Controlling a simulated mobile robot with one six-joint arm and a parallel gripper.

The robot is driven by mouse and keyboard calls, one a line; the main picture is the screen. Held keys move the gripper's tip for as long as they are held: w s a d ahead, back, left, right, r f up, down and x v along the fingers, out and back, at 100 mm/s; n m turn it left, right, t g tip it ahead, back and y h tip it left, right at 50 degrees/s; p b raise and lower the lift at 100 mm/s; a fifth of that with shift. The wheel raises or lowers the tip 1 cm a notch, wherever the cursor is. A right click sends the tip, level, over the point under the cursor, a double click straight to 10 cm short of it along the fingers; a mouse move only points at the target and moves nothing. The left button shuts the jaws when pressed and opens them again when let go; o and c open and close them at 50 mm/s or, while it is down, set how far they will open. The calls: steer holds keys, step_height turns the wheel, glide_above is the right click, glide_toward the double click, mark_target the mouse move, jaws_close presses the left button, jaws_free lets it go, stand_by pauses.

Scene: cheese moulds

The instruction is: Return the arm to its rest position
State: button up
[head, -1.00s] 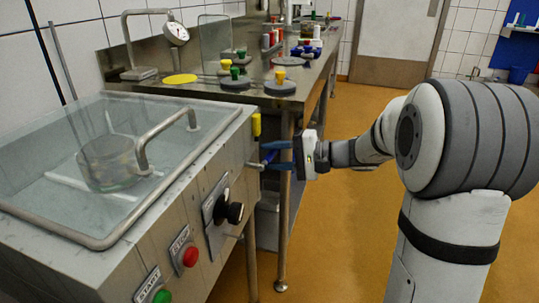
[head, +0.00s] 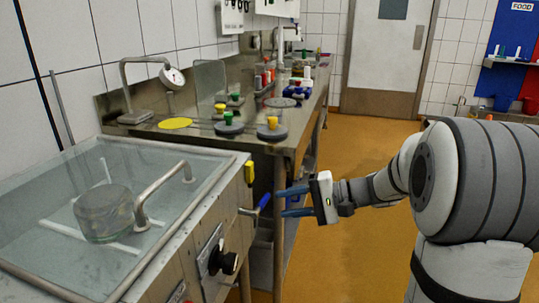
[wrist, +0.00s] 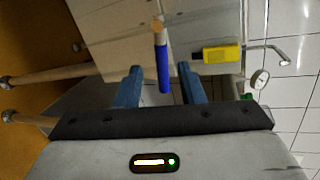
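My gripper (head: 281,203) has two blue fingers. They are spread apart with nothing between them in the head view, so it is open and empty. It is in front of the steel machine's side, to the right of a blue-handled lever (head: 263,202). A small gap shows between the fingertips and the handle's end. In the wrist view the blue handle (wrist: 164,68) points back toward the gap between the fingers (wrist: 160,78). My arm reaches in from the right over the floor.
The machine has a clear lid (head: 60,190) over a tub holding a round container (head: 104,213). A yellow block (head: 249,172) and a black knob (head: 227,263) are on its side. Behind stands a steel bench (head: 200,133) with weights and a dial gauge (head: 174,77).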

steer(key=s+a+r+n+g+h+p, duration=0.1)
steer(key=s+r+n+g+h+p, duration=0.15)
steer(key=s+r+h+p, duration=0.7)
steer(key=s+d+r+n+h+p, duration=0.1)
steer(key=s+d+r+h+p, duration=0.1)
steer(key=s+r+p, duration=0.3)
steer(key=s+d+r+n+t+h+p, duration=0.1)
steer(key=s+d+r+p, duration=0.4)
steer(key=p, duration=0.7)
steer(key=shift+s+r+n+h, duration=0.35)
steer(key=shift+s+r+h, duration=0.25)
steer(key=shift+r+h, duration=0.25)
steer(key=shift+a, duration=0.15)
